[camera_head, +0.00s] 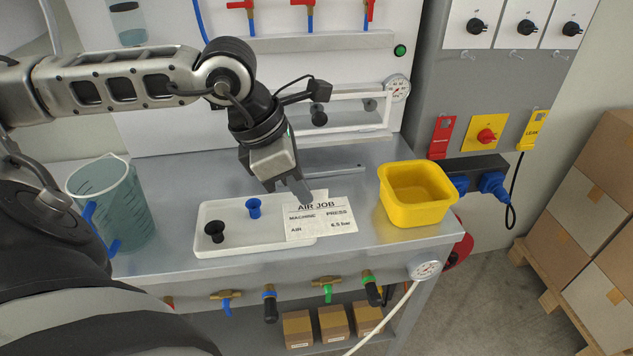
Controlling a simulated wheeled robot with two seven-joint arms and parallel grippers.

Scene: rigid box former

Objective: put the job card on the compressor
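The job card (322,219) is a white sheet reading "AIR JOB", "MACHINE PRESS" and "AIR 6.5 bar". It overlaps the right end of a white tray (222,243) on the grey bench and extends past it. My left gripper (301,192) points down at the card's top edge, its fingertips at or just above the heading. The fingers overlap in this view, so their opening and any grip on the card cannot be made out. My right gripper is not in view. I cannot pick out a compressor in this view.
The tray holds a black fitting (214,230) and a blue fitting (253,207). A yellow bin (416,195) stands to the card's right. A clear jug (113,205) stands at the left. Valves line the bench front (362,255); a gauge panel (345,105) rises behind.

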